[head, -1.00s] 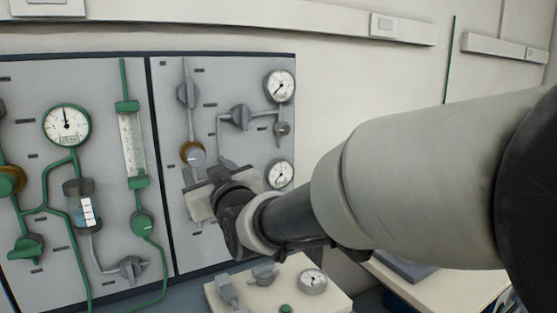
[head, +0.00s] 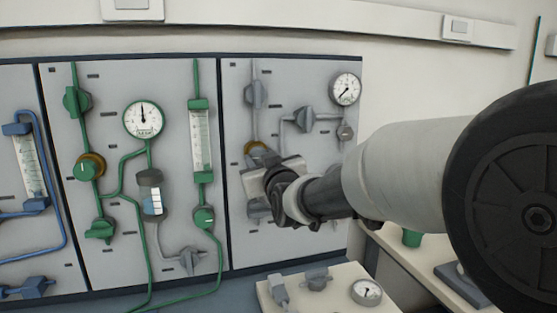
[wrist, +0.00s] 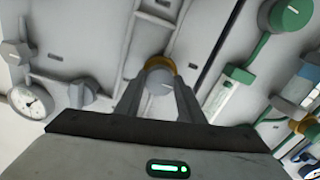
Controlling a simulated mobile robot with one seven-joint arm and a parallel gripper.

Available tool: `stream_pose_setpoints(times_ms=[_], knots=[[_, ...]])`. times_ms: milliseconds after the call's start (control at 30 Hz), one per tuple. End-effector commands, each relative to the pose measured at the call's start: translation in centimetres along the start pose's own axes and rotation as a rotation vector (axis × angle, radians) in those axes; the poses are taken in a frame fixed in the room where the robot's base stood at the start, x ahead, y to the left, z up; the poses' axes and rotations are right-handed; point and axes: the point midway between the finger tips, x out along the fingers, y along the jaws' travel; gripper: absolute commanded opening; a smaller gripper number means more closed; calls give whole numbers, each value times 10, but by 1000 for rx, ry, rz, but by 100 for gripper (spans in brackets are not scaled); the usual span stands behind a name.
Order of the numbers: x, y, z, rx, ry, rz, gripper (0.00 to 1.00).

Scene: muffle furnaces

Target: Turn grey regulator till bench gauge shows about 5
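The grey regulator (head: 256,148), a round grey knob with a brass collar, is on the right-hand wall panel. In the wrist view the regulator (wrist: 160,82) sits between the two fingers of my gripper (wrist: 160,72). The fingers flank the knob closely; I cannot tell whether they press on it. In the head view my gripper (head: 256,166) is at the knob and hides part of it. The bench gauge (head: 367,291), a small round white dial on a cream block, shows at the bottom; its reading is too small to tell.
A panel gauge (head: 346,89) and grey valve (head: 303,119) are right of the regulator, another grey valve (head: 255,95) above. Green piping and a green-rimmed gauge (head: 143,119) are on the panel to the left. The cream block (head: 334,276) stands below my arm.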

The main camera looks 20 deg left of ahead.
Motion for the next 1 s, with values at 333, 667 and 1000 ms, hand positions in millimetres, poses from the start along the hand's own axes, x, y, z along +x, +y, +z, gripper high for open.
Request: stream_pose_setpoints(times_ms=[333, 667, 1000], knots=[[0, 0, 0, 23, 0, 0, 13], [0, 1, 0, 209, -1, 1, 13], [0, 1, 0, 527, -1, 1, 13]])
